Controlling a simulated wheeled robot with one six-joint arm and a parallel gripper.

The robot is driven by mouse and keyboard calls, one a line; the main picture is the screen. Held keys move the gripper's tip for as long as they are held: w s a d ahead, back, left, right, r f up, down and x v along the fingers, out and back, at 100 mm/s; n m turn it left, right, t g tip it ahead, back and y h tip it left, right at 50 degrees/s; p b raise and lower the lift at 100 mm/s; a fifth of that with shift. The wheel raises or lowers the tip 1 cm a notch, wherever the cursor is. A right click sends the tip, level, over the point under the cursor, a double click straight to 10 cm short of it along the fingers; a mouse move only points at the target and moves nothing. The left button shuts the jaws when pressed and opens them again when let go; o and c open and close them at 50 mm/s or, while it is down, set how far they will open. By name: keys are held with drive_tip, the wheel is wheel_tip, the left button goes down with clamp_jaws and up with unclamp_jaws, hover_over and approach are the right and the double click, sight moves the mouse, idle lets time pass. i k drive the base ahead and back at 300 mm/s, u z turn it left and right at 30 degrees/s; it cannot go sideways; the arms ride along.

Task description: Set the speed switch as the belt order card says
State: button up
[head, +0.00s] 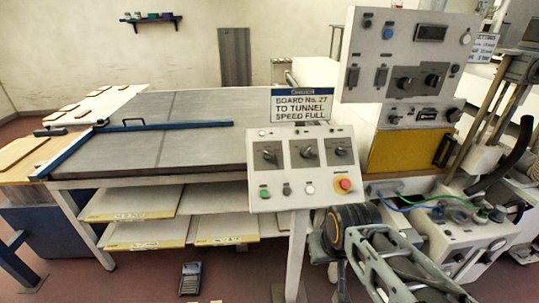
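The belt order card (302,104) stands above the small control panel and reads "BOARD No. 27 TO TUNNEL SPEED FULL". The sloped white control panel (303,178) carries three dark rotary switches in a row: left (268,155), middle (307,152) and right (341,151). Their small labels are too fine to read, so I cannot tell which is the speed switch or its setting. Below them are a green button (264,193), a grey one, a white one and a red stop button (344,184). My arm shows at lower right, below the panel; I cannot make out its gripper.
A long table (165,128) with a blue bar lies left of the panel, with boards on shelves below. A taller panel (405,55) with more knobs stands behind right, above a yellow door (407,150). A machine with cables (465,235) crowds the right. A handheld device (190,278) lies lower left.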

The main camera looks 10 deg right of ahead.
sight(268, 154)
drive_tip(key=k, duration=1.2)
drive_tip(key=u, duration=0.9)
drive_tip(key=i, duration=1.9)
drive_tip(key=z, duration=0.65)
